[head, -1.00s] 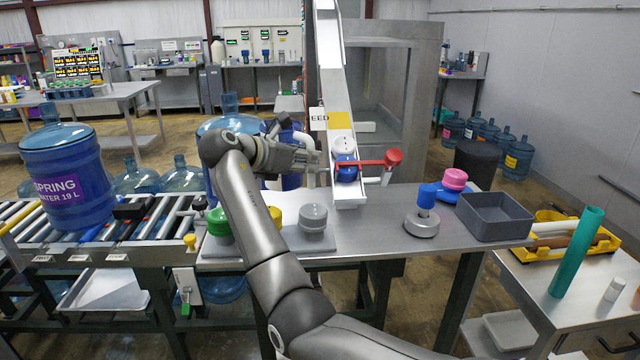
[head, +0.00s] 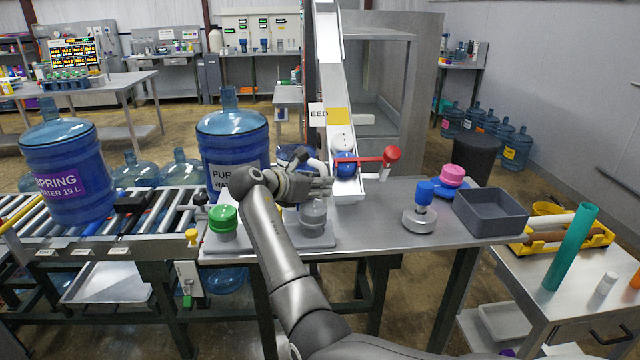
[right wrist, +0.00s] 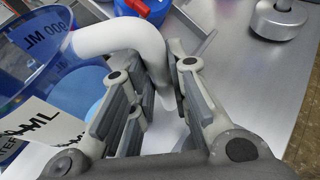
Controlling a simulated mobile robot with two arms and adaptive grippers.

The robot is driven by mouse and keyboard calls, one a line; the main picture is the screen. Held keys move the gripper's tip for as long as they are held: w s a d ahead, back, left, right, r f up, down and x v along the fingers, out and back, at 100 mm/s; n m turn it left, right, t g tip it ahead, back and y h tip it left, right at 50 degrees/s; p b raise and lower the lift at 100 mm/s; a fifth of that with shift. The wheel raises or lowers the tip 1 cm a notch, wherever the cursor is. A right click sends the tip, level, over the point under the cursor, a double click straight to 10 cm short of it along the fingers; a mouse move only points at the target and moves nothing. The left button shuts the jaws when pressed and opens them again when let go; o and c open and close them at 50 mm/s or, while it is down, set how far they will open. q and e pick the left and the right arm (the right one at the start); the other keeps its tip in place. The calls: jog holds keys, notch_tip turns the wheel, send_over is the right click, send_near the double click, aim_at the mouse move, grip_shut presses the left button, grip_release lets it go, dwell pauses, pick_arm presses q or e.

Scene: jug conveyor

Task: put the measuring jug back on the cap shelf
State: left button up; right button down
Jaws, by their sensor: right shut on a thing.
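The measuring jug is clear blue with a white curved handle and a volume label. In the right wrist view the jug (right wrist: 40,72) fills the left side, and its handle (right wrist: 125,38) runs between my finger pads. In the head view the jug (head: 293,152) is partly hidden behind my right gripper (head: 322,186), left of the chute foot. My right gripper is shut on the handle. I cannot tell whether the jug touches anything below. No shelf can be made out clearly as the cap shelf. My left gripper is not in view.
The white chute (head: 333,90) with a red lever (head: 390,156) stands behind. A large bottle (head: 232,135) stands left. A grey bin (head: 490,212) sits right.

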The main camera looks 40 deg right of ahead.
jog(key=shift+r, duration=0.1)
jog(key=c, duration=1.4)
grip_release()
jog(key=shift+o, duration=0.2)
jog(key=b+v, duration=0.2)
jog(key=v, duration=1)
